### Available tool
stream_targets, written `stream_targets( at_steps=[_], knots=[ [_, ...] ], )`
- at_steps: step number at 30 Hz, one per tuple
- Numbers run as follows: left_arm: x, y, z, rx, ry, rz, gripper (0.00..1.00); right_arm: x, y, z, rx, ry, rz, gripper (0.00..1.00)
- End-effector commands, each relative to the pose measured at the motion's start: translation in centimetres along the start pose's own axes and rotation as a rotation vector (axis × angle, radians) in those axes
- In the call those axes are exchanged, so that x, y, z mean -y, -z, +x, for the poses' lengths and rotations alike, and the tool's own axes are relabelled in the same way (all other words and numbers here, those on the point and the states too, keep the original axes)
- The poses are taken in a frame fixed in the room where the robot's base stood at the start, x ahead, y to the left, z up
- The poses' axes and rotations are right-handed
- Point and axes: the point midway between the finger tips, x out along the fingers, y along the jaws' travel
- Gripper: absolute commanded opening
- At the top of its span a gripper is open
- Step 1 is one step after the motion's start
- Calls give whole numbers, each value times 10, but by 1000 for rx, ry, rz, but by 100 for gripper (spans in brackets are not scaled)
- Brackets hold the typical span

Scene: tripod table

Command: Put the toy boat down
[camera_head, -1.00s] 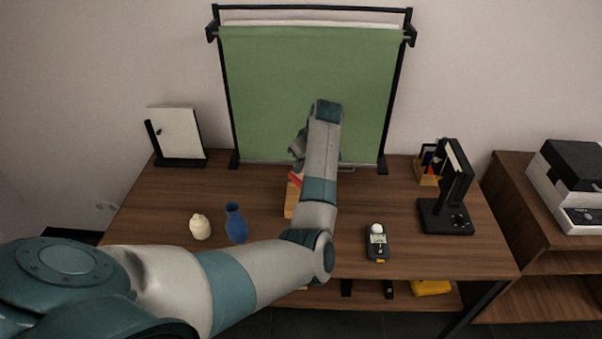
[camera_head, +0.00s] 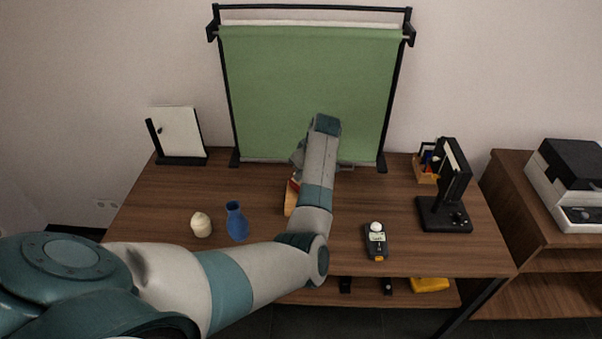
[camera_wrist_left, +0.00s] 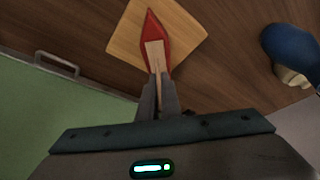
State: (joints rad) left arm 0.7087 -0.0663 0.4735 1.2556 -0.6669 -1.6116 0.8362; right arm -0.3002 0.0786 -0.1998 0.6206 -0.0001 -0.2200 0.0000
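The toy boat (camera_wrist_left: 157,47) has a red hull and a pale wooden upper part. In the left wrist view, my left gripper (camera_wrist_left: 158,96) is shut on the pale part, and the red bow points away from the hand. The boat is over a square light-wood board (camera_wrist_left: 185,32); I cannot tell whether it touches it. In the head view, a little of the red boat (camera_head: 295,185) shows above the board (camera_head: 290,204), beside my left arm. The left gripper (camera_head: 298,157) is mostly hidden there by its own wrist. My right gripper is not in view.
A blue vase (camera_head: 237,222) and a cream jar (camera_head: 201,225) stand left of the board. A handheld meter (camera_head: 376,242) and a black lamp (camera_head: 446,205) are to the right. A green backdrop (camera_head: 300,85) rises behind. The table's left middle (camera_head: 190,190) is clear.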

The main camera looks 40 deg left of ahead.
Motion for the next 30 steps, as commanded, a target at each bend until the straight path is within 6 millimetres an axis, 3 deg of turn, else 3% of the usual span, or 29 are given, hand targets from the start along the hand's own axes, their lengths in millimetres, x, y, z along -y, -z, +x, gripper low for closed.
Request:
stream_targets(
  at_steps=[6, 7, 9, 23, 30],
  knots=[
    [0, -2, 4, 0, 0, 0, 0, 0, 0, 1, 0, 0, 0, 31],
    [0, -2, 4, 0, 0, 0, 11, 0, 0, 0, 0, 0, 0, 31],
    [0, -2, 4, 0, 0, 0, 23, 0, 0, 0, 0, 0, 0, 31],
    [-1, 0, -2, -1, -2, 0, 23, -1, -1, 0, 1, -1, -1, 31],
    [-1, 0, -30, -2, -4, -1, 23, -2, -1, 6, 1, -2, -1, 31]
  ],
)
